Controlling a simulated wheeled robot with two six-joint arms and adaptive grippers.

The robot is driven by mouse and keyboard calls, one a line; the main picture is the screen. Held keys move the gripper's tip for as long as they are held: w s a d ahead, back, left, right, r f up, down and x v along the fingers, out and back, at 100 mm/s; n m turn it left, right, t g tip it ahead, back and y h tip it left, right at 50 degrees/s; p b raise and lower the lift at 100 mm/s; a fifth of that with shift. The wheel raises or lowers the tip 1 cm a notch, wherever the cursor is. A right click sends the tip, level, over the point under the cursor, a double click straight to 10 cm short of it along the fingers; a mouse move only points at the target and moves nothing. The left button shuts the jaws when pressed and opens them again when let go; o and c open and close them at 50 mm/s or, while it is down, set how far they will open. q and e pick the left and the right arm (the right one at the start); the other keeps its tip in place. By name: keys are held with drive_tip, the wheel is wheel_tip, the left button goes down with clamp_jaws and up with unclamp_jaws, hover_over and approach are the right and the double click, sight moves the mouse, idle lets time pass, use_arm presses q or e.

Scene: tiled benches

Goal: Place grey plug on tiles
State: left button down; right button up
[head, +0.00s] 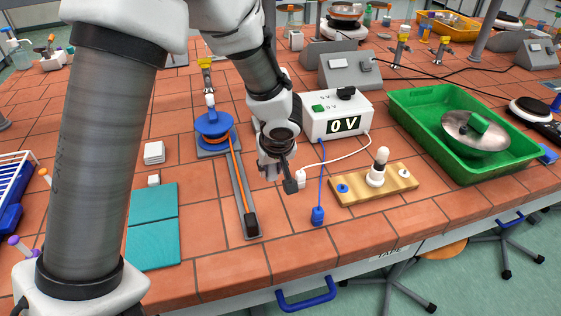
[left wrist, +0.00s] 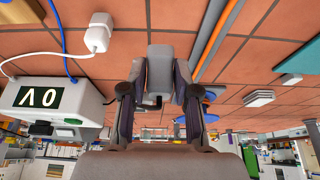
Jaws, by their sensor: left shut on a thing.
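The grey plug (left wrist: 160,68) is a plain grey block between the fingertips in the left wrist view. My left gripper (head: 281,177) is shut on it and points down at the tiled bench (head: 285,240), in front of the white power supply. In the head view the fingers mostly hide the plug. I cannot tell whether it touches the tiles. A white plug (head: 298,178) on a white cable lies just right of the gripper; it also shows in the left wrist view (left wrist: 98,32). My right gripper is not in view.
The power supply (head: 337,117) reads 0 V. A blue plug (head: 318,215) and a wooden lamp board (head: 374,185) lie to the right, a ramp track (head: 244,195) to the left. A green tray (head: 465,165) is further right. Bare tiles lie towards the front edge.

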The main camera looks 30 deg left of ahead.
use_arm(q)
drive_tip(key=w+a+p, duration=0.2)
drive_tip(key=w+p, duration=0.1)
drive_tip(key=w, duration=0.1)
drive_tip(key=w+a+p, duration=0.2)
drive_tip(key=w+p, duration=0.1)
drive_tip(key=w, duration=0.2)
drive_tip(key=w+a+f+p, duration=0.1)
drive_tip(key=w+a+p, duration=0.2)
drive_tip(key=w, duration=0.1)
drive_tip(key=shift+w+p, duration=0.35)
drive_tip(key=shift+w+a+f, duration=0.1)
drive_tip(key=shift+w+f, duration=0.1)
drive_tip(key=shift+f, duration=0.1)
wheel_tip(320, 180, down, 2)
drive_tip(key=shift+s+f+p, duration=0.1)
drive_tip(key=shift+f+p, duration=0.15)
drive_tip(key=shift+p, duration=0.65)
drive_tip(key=shift+f, duration=0.35)
drive_tip(key=shift+f+b, duration=0.15)
drive_tip(key=shift+b, duration=0.2)
drive_tip(key=c, duration=0.9)
unclamp_jaws()
drive_tip(key=shift+o, duration=0.2)
